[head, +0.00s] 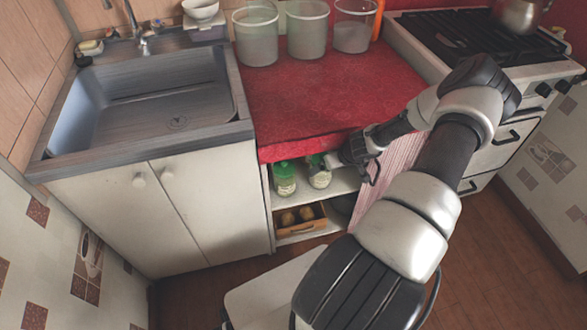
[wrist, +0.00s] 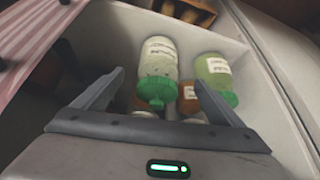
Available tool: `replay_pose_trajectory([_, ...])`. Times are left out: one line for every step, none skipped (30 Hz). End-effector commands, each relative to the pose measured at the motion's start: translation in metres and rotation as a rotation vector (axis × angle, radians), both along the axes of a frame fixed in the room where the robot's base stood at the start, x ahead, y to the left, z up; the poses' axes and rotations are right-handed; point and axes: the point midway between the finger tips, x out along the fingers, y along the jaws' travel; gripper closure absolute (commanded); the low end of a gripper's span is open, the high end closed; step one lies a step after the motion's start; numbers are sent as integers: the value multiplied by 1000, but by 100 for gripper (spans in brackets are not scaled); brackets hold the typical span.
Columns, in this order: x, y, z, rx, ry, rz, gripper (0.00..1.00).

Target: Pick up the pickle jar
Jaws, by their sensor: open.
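Two jars stand on the upper shelf under the red counter: a green one (head: 285,179) on the left and a paler one (head: 319,178) on the right. The wrist view shows the pale jar (wrist: 160,58) with a green lid and white label, and the greener jar (wrist: 212,72) to its right. The labels are unreadable, so I cannot tell for certain which holds pickles. My gripper (head: 333,162) is open and empty at the shelf front, beside the pale jar. In the wrist view my gripper (wrist: 160,82) has the pale jar between its fingers' lines, with no grip visible.
Brownish jars (wrist: 189,98) are partly hidden near the two jars. A wooden crate (head: 301,219) with round items sits on the lower shelf. The red counter (head: 310,105) overhangs closely above. A striped curtain (head: 398,165) hangs at the shelf's right. Cabinet doors (head: 130,205) are left.

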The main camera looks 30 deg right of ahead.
Motion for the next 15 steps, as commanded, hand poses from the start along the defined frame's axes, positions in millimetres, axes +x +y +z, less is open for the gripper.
replay_pose_trajectory([0,-5,-3,-17,-4,2,9])
replay_pose_trajectory([1,-6,-4,-25,-6,5,9])
replay_pose_trajectory([2,-8,-6,-34,-7,9,9])
replay_pose_trajectory([3,-8,-8,-39,-7,11,9])
replay_pose_trajectory([5,-9,-10,-42,-7,13,9])
replay_pose_trajectory([7,-9,-14,-44,-7,13,9])
replay_pose_trajectory([8,-9,-17,-44,-7,14,9])
replay_pose_trajectory([10,-9,-20,-45,-7,16,9])
replay_pose_trajectory([12,-9,-24,-44,-7,14,9])
replay_pose_trajectory([13,-9,-27,-45,-7,15,9])
replay_pose_trajectory([15,-9,-30,-44,-7,15,9])
replay_pose_trajectory([16,-9,-35,-43,-7,15,9])
replay_pose_trajectory([18,-9,-38,-43,-7,15,9])
replay_pose_trajectory([20,-9,-43,-42,-7,14,9])
replay_pose_trajectory([22,-9,-50,-41,-7,13,9])
